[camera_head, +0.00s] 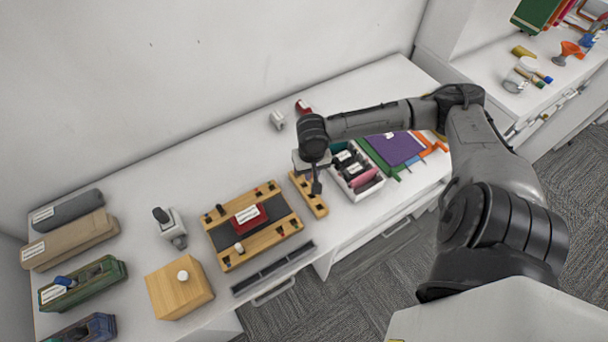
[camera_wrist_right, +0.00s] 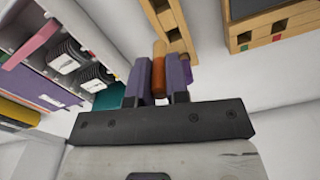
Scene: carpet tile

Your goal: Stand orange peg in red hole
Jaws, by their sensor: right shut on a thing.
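My right gripper (camera_head: 315,184) is over the narrow wooden strip with holes (camera_head: 321,210). In the right wrist view its two fingers (camera_wrist_right: 158,84) are shut on the orange peg (camera_wrist_right: 159,70), near the strip (camera_wrist_right: 168,20). I cannot tell whether the peg's end is clear of the strip. The peg is not distinct in the head view. The wooden board with holes (camera_head: 225,239) lies left of the gripper. In the wrist view the board (camera_wrist_right: 262,30) shows a red mark (camera_wrist_right: 277,38) beside one dark hole and a green mark by another. My left gripper is not in view.
A red labelled block (camera_head: 247,216) sits mid-board. A white bin (camera_head: 354,186) with several items stands close right of the gripper. A wooden block with a white knob (camera_head: 178,292) and a dark rail (camera_head: 273,268) lie left and in front. Bare table lies behind the board.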

